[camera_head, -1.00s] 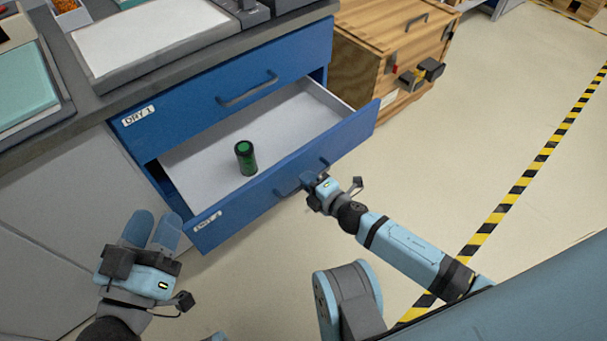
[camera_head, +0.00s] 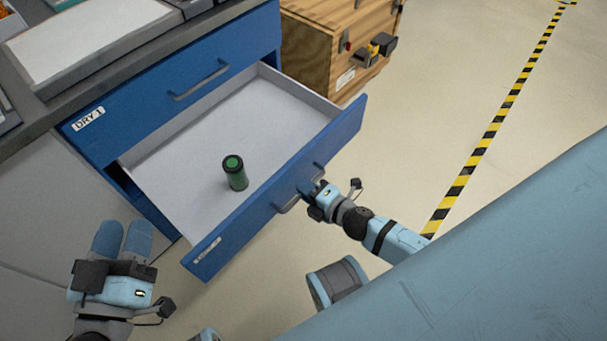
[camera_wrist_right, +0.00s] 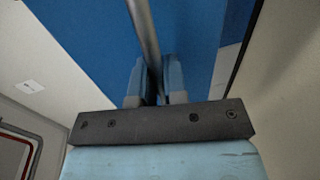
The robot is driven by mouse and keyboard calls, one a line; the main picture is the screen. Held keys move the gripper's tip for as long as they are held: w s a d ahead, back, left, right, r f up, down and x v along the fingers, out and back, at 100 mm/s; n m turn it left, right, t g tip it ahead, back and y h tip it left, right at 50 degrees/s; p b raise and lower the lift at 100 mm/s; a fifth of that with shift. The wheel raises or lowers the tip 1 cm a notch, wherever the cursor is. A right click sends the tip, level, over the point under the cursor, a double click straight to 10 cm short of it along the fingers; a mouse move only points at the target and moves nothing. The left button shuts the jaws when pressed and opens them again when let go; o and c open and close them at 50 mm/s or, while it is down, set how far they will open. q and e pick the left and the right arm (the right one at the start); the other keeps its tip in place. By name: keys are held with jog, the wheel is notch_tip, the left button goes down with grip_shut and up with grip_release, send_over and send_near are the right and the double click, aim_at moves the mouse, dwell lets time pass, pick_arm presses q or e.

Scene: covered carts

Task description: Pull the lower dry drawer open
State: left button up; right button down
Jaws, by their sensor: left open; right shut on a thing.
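The lower drawer (camera_head: 228,239) is blue-fronted with a pale interior and stands well out of the cabinet, below the shut drawer labelled DRY 1 (camera_head: 150,115). In the right wrist view the handle (camera_wrist_right: 143,30) runs between the two fingers (camera_wrist_right: 155,82). My left gripper (camera_head: 122,240) is open and empty, left of the drawer near the grey cabinet doors. The lower drawer's label is too small to read.
A wooden crate with a latch (camera_head: 335,50) stands behind the drawer's far end. The dark counter (camera_head: 50,120) with trays runs along the top left. The floor (camera_head: 440,100) to the right is clear up to the yellow-black tape (camera_head: 490,135).

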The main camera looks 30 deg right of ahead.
jog(key=c, duration=1.2)
grip_release()
pick_arm(q)
jog(key=shift+s, duration=0.1)
pick_arm(e)
jog(key=shift+s+d, duration=0.1)
jog(key=shift+s, duration=0.2)
pick_arm(q)
notch_tip(320, 180, up, 3)
jog(key=shift+a+f+t+p, duration=0.1)
jog(key=shift+f+t+p, duration=0.1)
jog(key=shift+t+p, duration=0.6)
pick_arm(e)
jog(key=v, duration=1.3)
jog(key=shift+s, duration=0.15)
pick_arm(q)
jog(key=shift+r, duration=0.2)
